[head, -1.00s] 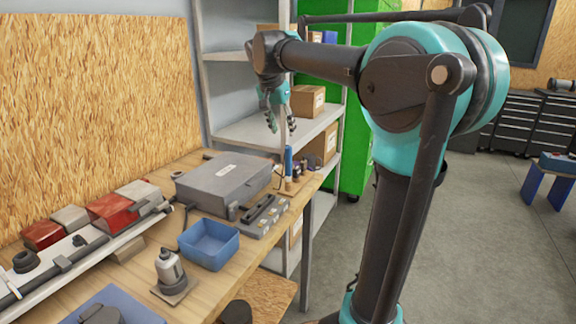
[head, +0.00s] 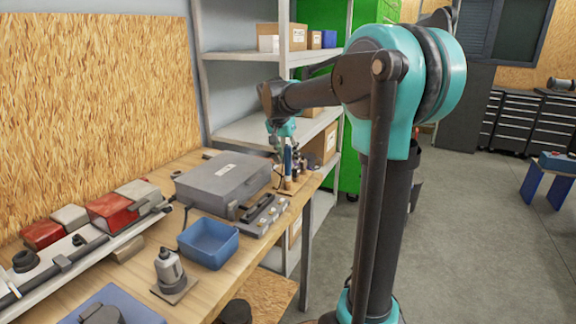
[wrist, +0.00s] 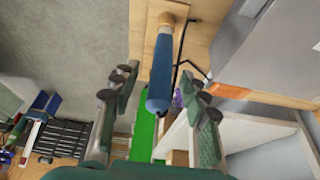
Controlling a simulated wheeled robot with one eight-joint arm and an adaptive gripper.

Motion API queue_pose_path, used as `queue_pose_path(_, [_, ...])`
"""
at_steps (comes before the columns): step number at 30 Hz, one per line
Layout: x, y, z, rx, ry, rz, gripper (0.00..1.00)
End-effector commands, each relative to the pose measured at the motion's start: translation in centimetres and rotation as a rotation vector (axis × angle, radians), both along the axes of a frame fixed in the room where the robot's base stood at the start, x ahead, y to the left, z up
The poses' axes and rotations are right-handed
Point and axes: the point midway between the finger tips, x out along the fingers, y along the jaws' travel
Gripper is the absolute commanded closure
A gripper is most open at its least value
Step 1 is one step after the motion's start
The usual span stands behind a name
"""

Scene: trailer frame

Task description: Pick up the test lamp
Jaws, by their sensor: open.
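The test lamp, with a blue handle (head: 288,162), stands upright at the far end of the workbench. In the wrist view its handle (wrist: 160,75) runs down the middle of the picture from a small wooden base (wrist: 168,13). My gripper (head: 285,150) is right at the lamp, coming from above. In the wrist view my gripper (wrist: 158,82) is open, with one finger on each side of the blue handle. Gaps show between the fingers and the handle there. In the head view the fingers are small and partly merge with the items behind.
A grey case (head: 222,178) lies close to the left of the lamp and also shows in the wrist view (wrist: 270,55). A black cable (wrist: 184,62) runs beside the handle. Dark small items (head: 305,163) stand behind. A blue bin (head: 209,243) sits nearer. Shelving is beyond.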

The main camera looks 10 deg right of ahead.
Motion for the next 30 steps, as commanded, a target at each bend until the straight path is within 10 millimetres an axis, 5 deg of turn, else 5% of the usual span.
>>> queue_pose_path(6, [0.04,-0.02,-0.10,0.000,0.000,0.000,0.55])
queue_pose_path(15, [0.02,0.00,-0.08,0.000,0.000,0.000,0.91])
queue_pose_path(30, [0.04,0.00,0.85,0.000,0.000,0.000,0.91])
